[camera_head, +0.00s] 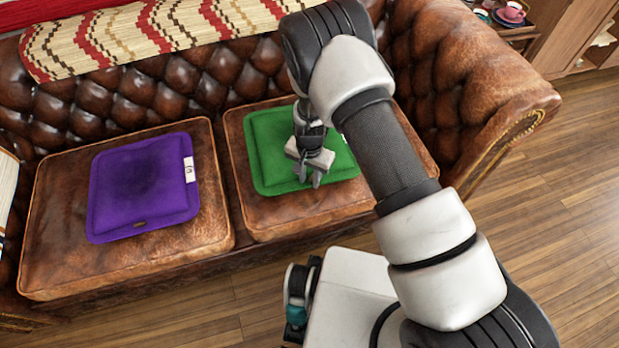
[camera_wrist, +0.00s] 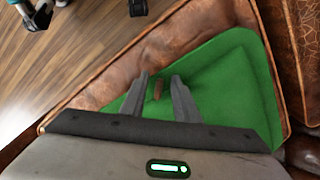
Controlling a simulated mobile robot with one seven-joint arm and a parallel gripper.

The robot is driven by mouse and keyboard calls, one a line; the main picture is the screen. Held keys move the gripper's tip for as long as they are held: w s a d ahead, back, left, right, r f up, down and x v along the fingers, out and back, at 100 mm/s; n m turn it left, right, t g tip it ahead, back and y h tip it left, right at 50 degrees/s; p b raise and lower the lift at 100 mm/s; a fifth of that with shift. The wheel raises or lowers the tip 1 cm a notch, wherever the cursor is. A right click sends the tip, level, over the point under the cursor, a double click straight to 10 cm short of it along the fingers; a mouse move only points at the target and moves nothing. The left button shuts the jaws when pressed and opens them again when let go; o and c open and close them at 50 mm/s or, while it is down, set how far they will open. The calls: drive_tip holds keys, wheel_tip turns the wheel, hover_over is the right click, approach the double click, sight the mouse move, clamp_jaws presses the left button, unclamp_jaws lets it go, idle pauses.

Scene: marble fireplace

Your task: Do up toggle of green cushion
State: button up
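The green cushion (camera_head: 268,150) lies flat on the right seat of the brown leather sofa. It fills much of the wrist view (camera_wrist: 232,85). Its toggle is a small brown bar (camera_wrist: 157,90) near the cushion's edge, seen between my fingers in the wrist view. I cannot tell whether the toggle is fastened. My gripper (camera_head: 309,179) is over the front part of the cushion, pointing down. In the wrist view its two fingers (camera_wrist: 160,79) are apart, one on each side of the toggle, with gaps showing. The toggle is hidden behind my gripper in the head view.
A purple cushion (camera_head: 140,185) with a white label (camera_head: 189,169) and a small brown toggle (camera_head: 139,224) lies on the left seat. A patterned blanket (camera_head: 110,38) covers the sofa back. The sofa's right armrest (camera_head: 490,105) rises beside the seat. Wooden floor (camera_head: 565,215) is clear at right.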

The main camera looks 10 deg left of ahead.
clamp_jaws()
drive_tip(key=shift+n, duration=0.3)
drive_tip(key=n, duration=0.1)
drive_tip(key=n+b, duration=0.1)
drive_tip(key=n, duration=0.1)
drive_tip(key=shift+d+f, duration=0.1)
drive_tip(key=shift+d, duration=0.2)
drive_tip(key=n, duration=0.1)
drive_tip(key=n+b, duration=0.1)
drive_tip(key=n, duration=0.2)
drive_tip(key=shift+d+b, duration=0.25)
drive_tip(key=shift+b, duration=0.05)
drive_tip(key=shift+w+n, duration=0.1)
drive_tip(key=shift+n, duration=0.4)
unclamp_jaws()
